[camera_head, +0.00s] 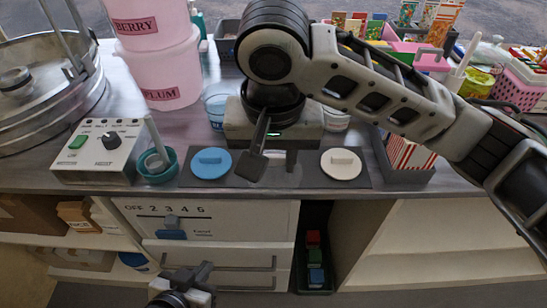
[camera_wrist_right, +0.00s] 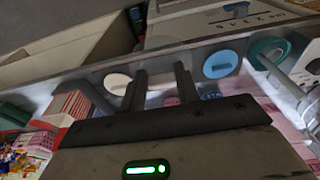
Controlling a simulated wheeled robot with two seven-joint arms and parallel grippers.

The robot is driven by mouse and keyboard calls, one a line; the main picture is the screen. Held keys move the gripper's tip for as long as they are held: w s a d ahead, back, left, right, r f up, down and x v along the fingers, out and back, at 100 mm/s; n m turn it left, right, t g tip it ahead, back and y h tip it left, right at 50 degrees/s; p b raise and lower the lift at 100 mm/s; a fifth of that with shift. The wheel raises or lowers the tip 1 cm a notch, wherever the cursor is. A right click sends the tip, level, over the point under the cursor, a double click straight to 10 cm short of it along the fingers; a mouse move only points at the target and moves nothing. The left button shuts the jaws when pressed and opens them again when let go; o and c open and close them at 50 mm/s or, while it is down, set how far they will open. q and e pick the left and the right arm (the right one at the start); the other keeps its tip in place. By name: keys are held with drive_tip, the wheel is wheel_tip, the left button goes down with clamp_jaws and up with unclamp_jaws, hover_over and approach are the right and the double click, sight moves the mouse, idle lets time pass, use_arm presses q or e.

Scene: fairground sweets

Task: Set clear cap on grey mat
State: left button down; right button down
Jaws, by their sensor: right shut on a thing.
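My right gripper (camera_head: 275,160) hangs over the front of the counter, between a blue round cap (camera_head: 211,163) and a white round cap (camera_head: 340,164). Both caps sit on a dark grey mat (camera_head: 310,178). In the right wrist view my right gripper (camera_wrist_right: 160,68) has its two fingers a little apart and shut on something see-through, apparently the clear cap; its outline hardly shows. The white cap (camera_wrist_right: 118,83) and the blue cap (camera_wrist_right: 220,64) show on either side there. My left gripper (camera_head: 186,277) is low, in front of the drawers; its jaw gap is unclear.
A control box (camera_head: 97,150) and a teal cup (camera_head: 157,166) stand left of the mat. Pink tubs (camera_head: 160,65) are behind. A red-striped carton (camera_head: 408,154) in a dark tray stands right of the mat. My right arm hides part of the counter's back.

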drive_tip(key=s+a+r, duration=0.2)
drive_tip(key=a, duration=0.2)
drive_tip(key=w+d+f, duration=0.1)
drive_tip(key=w+f, duration=0.2)
drive_tip(key=w, duration=0.1)
drive_tip(key=w+d+f+b, duration=0.1)
drive_tip(key=w+f, duration=0.2)
drive_tip(key=w, duration=0.1)
drive_tip(key=w+d+f, duration=0.2)
drive_tip(key=w+f, duration=0.1)
drive_tip(key=w, duration=0.2)
drive_tip(key=shift+f, duration=0.15)
drive_tip(key=shift+w+d+f, duration=0.1)
drive_tip(key=shift+f, duration=0.55)
drive_tip(key=shift+w+d+f, duration=0.1)
drive_tip(key=shift+f, duration=0.5)
drive_tip(key=shift+a+f, duration=0.1)
drive_tip(key=shift+f, duration=0.35)
drive_tip(key=c, duration=1)
unclamp_jaws()
drive_tip(key=shift+f, duration=0.15)
